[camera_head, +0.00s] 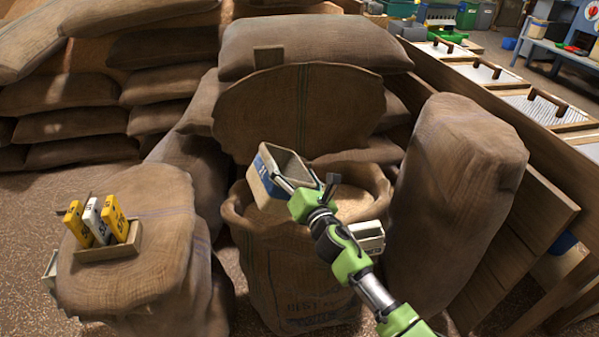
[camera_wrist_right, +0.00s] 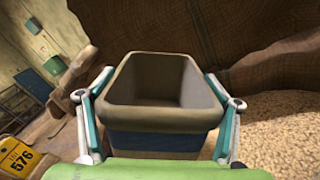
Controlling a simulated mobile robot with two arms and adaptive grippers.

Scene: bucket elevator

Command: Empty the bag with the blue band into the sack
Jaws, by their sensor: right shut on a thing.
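The thing with the blue band is an open, box-shaped, beige container (camera_head: 257,182), not a soft bag. It also shows in the right wrist view (camera_wrist_right: 160,117), where no contents are visible inside. My right gripper (camera_head: 290,178) is shut on it, with a finger along each side in the wrist view. It is over the open burlap sack (camera_head: 290,270) in the head view, tilted. The sack has a rolled rim and tan grain (camera_head: 352,205) inside; grain also shows at right in the wrist view (camera_wrist_right: 285,110). My left gripper is not in view.
A pale box (camera_head: 367,236) is at the sack's right rim. Left, a closed sack (camera_head: 150,250) bears a wooden holder (camera_head: 108,250) with yellow and white number tags. A tall full sack (camera_head: 455,200) stands right, before wooden bins (camera_head: 490,75). Stacked sacks fill the back.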

